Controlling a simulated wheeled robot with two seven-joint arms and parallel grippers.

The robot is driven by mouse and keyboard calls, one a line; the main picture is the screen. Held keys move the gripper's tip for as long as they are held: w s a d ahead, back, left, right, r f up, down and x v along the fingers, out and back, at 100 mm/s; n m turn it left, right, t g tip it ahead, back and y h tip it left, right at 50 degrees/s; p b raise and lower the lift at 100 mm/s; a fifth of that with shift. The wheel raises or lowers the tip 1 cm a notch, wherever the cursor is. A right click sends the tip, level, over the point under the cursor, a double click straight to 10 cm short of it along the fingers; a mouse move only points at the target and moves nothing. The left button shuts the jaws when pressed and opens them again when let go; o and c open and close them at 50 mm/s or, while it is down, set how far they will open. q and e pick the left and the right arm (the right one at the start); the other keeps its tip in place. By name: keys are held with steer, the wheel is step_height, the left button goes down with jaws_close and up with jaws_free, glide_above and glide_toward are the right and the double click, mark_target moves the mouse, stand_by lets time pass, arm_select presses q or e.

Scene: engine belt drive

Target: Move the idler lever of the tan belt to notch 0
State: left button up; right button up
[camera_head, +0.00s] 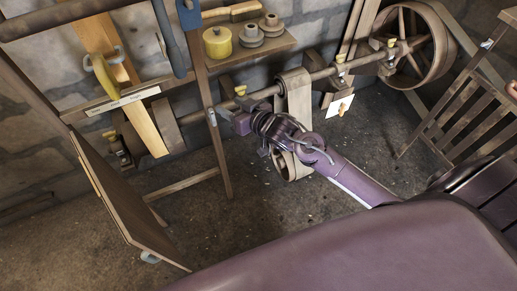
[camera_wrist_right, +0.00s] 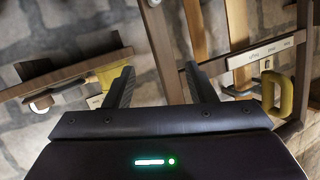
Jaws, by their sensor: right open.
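The tan belt (camera_head: 105,45) runs down at the upper left in the head view, behind a rail with a pale label plate (camera_head: 122,100). A yellow curved handle (camera_head: 103,72) hangs in front of it; which lever it belongs to is unclear. In the right wrist view, the label plate (camera_wrist_right: 258,53) and yellow handle (camera_wrist_right: 278,95) are right of the fingers. My right gripper (camera_head: 220,113) is beside a wooden post, apart from the handle. Its fingers (camera_wrist_right: 160,85) are spread with nothing visibly held. The plate's text is too small to read surely. My left gripper is not visible.
A wooden post (camera_head: 212,100) stands between my right gripper and the tan belt. A shaft (camera_head: 315,74) with a beige belt (camera_head: 298,97) and a large wheel (camera_head: 408,45) runs behind. A shelf holds a yellow pot (camera_head: 217,42). A wooden panel (camera_head: 125,205) stands front left.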

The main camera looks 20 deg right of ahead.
steer(key=s+d+f+g+h, duration=0.1)
steer(key=s+d+f, duration=0.1)
steer(key=f, duration=0.7)
steer(key=s+d+f+g+h, duration=0.2)
steer(key=s+d+f, duration=0.1)
steer(key=f, duration=0.7)
steer(key=shift+d+m, duration=0.3)
steer(key=shift+s, duration=0.1)
steer(key=shift+c, duration=0.2)
